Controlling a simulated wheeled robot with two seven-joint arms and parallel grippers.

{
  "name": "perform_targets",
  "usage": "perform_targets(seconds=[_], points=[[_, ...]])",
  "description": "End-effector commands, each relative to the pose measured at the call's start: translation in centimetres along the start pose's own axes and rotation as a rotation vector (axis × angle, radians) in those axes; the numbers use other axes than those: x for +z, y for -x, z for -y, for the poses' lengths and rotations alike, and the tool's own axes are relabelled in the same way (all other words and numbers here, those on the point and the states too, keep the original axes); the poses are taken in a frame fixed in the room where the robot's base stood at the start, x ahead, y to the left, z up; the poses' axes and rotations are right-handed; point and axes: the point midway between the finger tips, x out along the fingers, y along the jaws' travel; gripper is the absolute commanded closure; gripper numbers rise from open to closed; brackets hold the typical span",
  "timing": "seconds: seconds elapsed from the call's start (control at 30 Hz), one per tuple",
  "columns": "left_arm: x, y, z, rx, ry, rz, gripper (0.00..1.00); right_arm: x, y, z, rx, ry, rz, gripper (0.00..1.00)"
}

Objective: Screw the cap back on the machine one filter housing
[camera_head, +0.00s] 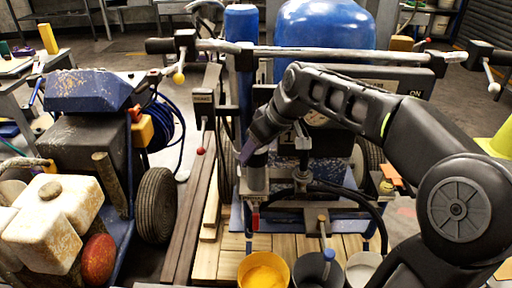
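My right arm comes in from the right and reaches across the middle machine. My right gripper (254,148) points down at the top of an upright grey metal cylinder (256,180), which looks like the filter housing. A dark round piece at the top of the cylinder, maybe the cap, sits right at the fingertips. The gripper hides part of it, so I cannot tell whether the fingers are closed on it or whether it is seated on the housing. My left gripper is not in view.
A blue tank (325,35) and a long handlebar (300,53) stand behind. Another machine with a wheel (156,205) and white jug (55,222) fills the left. A black hose curves right of the cylinder.

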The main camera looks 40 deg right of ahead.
Motion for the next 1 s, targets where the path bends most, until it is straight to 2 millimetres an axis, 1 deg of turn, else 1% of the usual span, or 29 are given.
perform_targets(seconds=[0.4,0.43,0.73,0.9,1.0], points=[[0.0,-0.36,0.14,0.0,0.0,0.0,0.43,0.2,-0.37,0.0,0.0,0.0,0.0,0.85],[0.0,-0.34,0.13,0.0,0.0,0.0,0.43,0.19,-0.34,0.0,0.0,0.0,0.0,0.46],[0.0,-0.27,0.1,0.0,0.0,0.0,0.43,0.15,-0.28,0.0,0.0,0.0,0.0,0.21],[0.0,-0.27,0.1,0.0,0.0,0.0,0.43,0.16,-0.28,0.0,0.0,0.0,0.0,0.21],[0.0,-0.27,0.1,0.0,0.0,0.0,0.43,0.16,-0.29,0.0,0.0,0.0,0.0,0.27]])
